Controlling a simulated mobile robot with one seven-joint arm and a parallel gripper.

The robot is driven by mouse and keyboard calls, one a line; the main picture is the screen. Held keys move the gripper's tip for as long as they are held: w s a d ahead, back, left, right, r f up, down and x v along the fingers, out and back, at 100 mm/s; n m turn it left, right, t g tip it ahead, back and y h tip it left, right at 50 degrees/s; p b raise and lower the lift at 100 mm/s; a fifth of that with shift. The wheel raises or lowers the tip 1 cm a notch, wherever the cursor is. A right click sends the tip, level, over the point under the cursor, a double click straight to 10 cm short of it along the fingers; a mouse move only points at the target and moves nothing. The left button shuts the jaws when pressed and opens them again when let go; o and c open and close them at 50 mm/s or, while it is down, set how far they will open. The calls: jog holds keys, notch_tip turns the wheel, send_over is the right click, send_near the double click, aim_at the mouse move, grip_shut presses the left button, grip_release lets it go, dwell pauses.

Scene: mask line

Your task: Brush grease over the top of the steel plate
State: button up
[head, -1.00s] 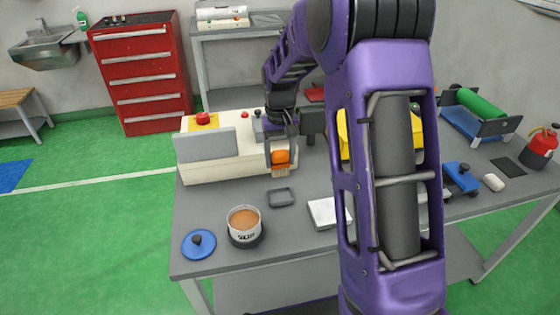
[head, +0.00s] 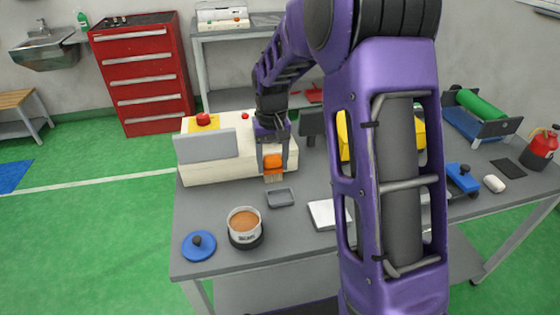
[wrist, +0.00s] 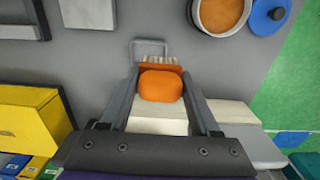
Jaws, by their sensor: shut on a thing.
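My gripper (head: 273,166) is shut on the orange brush (head: 273,161), bristles downward, near the right end of the cream machine. In the wrist view the brush (wrist: 161,86) sits between the fingers, its pale bristles near the small grey tray (wrist: 150,43). The open grease tin (head: 244,223), full of brown grease, stands at the table's front left. A pale flat square (head: 323,214) lies on the table, partly behind my arm. A grey block (wrist: 20,16) lies beside it in the wrist view. I cannot tell which of these is the steel plate.
The blue lid (head: 199,245) lies left of the tin. The cream machine (head: 215,165) with a grey panel stands at the back left. A yellow box (wrist: 30,118) is behind.

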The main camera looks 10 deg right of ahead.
jog(key=s+a+r, duration=0.2)
jog(key=s+a, duration=0.6)
jog(key=a, duration=0.1)
jog(key=shift+s+a+f+b, duration=0.1)
jog(key=shift+s+f+b, duration=0.05)
jog(key=shift+f+b, duration=1.2)
jog(key=shift+s+f+b, duration=0.15)
jog(key=shift+f+b, duration=0.7)
jog(key=shift+f, duration=0.95)
jog(key=shift+f+b, duration=0.35)
jog(key=shift+f, duration=0.25)
notch_tip(320, 180, up, 7)
jog(key=p, duration=0.5)
jog(key=shift+p, duration=0.3)
